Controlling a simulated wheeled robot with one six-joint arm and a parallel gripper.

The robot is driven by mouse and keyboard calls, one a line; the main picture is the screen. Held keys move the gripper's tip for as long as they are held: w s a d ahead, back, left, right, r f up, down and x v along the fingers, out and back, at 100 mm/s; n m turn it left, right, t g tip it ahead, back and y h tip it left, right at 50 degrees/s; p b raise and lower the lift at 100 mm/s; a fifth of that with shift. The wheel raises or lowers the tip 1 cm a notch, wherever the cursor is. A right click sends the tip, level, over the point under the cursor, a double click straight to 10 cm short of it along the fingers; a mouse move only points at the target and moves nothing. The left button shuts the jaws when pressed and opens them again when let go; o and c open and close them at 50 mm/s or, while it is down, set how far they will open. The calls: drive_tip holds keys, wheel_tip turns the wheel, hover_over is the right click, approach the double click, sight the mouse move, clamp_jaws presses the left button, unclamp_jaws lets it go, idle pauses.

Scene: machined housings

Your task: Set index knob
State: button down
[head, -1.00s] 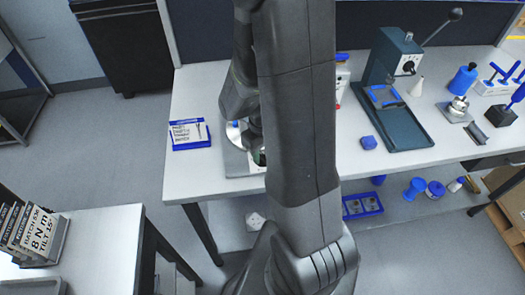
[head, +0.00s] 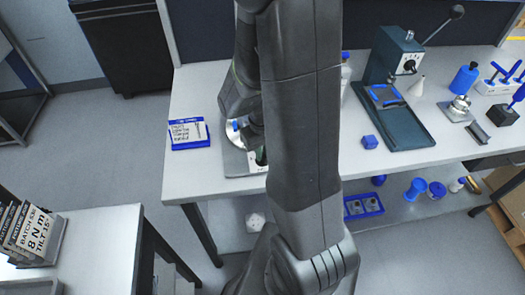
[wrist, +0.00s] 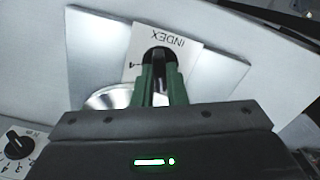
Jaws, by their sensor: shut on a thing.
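In the wrist view, a black index knob (wrist: 158,55) sits on a white plate marked INDEX (wrist: 180,42), with a digit 4 visible beside the knob. My gripper's green fingers (wrist: 160,72) are shut on the knob, one on each side. The fingers and gripper body hide part of the knob, so I cannot read its setting. A shiny round metal disc (wrist: 108,98) lies to the left of the fingers on a grey base plate (wrist: 215,75). In the head view, this base plate (head: 234,165) shows at the bench's left part; my arm hides the knob.
A blue-framed instruction card (head: 188,132) lies left of the base plate. A second black dial (wrist: 17,140) shows at the wrist view's lower left.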

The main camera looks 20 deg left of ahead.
drive_tip(key=c, duration=1.5)
unclamp_jaws()
drive_tip(key=shift+o, duration=0.2)
drive_tip(key=shift+r, duration=0.15)
wheel_tip(320, 180, up, 14)
drive_tip(key=shift+f, duration=0.2)
drive_tip(key=shift+f, duration=0.15)
wheel_tip(320, 180, down, 14)
drive_tip(key=shift+r, duration=0.2)
drive_tip(key=shift+r, duration=0.15)
